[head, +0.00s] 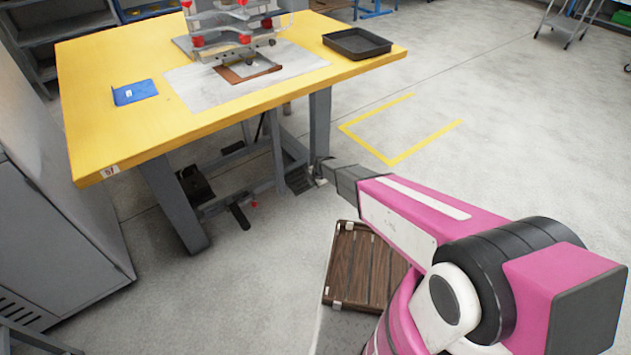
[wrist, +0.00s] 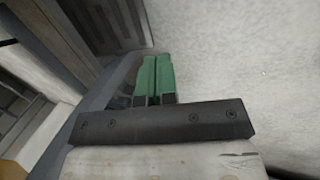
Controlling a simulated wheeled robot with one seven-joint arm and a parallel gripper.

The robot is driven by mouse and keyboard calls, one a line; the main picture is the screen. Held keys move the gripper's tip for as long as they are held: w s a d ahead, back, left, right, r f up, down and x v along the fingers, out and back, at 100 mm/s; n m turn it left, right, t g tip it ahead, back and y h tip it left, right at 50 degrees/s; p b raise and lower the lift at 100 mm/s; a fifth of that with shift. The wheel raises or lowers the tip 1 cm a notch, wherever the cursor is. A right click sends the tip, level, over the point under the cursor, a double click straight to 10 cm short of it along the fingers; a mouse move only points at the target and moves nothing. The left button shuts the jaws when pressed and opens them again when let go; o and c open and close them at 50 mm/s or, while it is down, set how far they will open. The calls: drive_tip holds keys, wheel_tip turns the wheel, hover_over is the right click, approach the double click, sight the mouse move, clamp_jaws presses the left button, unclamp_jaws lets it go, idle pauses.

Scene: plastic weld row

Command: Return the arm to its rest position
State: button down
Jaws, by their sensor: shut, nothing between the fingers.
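My gripper (wrist: 155,78) shows in the wrist view with its two green fingers side by side, shut, with nothing held between them. In the head view my pink arm reaches from the lower right toward the table's front right leg. The gripper end there is small and dark, low beside that leg, and its fingers cannot be made out. Behind the fingers, the wrist view shows grey floor on the right and dark grey metal structure on the left.
A yellow-topped table (head: 100,100) carries a press (head: 235,30), a blue piece (head: 134,92) and a black tray (head: 357,43). A foot pedal frame (head: 240,215) stands beneath. A grey cabinet (head: 50,240) is at left. Open floor with yellow marking (head: 392,162) lies to the right.

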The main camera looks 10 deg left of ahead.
drive_tip(key=s+d+r+m+h, duration=0.1)
drive_tip(key=s+d+r+m, duration=0.1)
drive_tip(key=d+r+m, duration=0.6)
drive_tip(key=s+d+r+m, duration=0.3)
drive_tip(key=d+r+m, duration=0.1)
drive_tip(key=d+r, duration=0.75)
drive_tip(key=s+d+r+m+g+h, duration=0.1)
drive_tip(key=s+d+r+m, duration=0.5)
drive_tip(key=d+m, duration=0.2)
drive_tip(key=s+d+r+m+g+h, duration=0.1)
drive_tip(key=s+d+r+m, duration=0.6)
drive_tip(key=d, duration=0.5)
drive_tip(key=shift+s+r+m+g, duration=0.3)
drive_tip(key=shift+m, duration=0.1)
idle(3.5)
